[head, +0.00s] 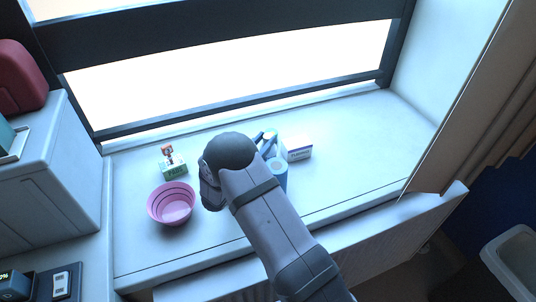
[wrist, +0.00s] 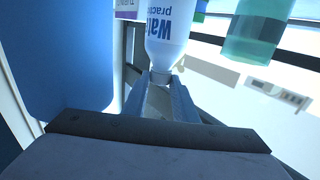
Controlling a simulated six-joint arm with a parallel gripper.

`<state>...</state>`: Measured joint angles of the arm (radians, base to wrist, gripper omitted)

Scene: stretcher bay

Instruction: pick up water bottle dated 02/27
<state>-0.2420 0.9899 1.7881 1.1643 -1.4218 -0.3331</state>
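In the wrist view a white bottle (wrist: 168,28) with blue lettering, "Wat..." and "prac...", appears upside down, its neck and cap towards me. My gripper (wrist: 160,82) has its two pale blue fingers on either side of the cap. Whether they press on it cannot be told. No date is readable on the bottle. In the head view my arm covers much of this spot, and the gripper (head: 266,141) shows only in part among the blue items on the sill.
A pink bowl (head: 172,204) and a small green box (head: 174,169) are on the left. The sill's right part (head: 370,140) is clear.

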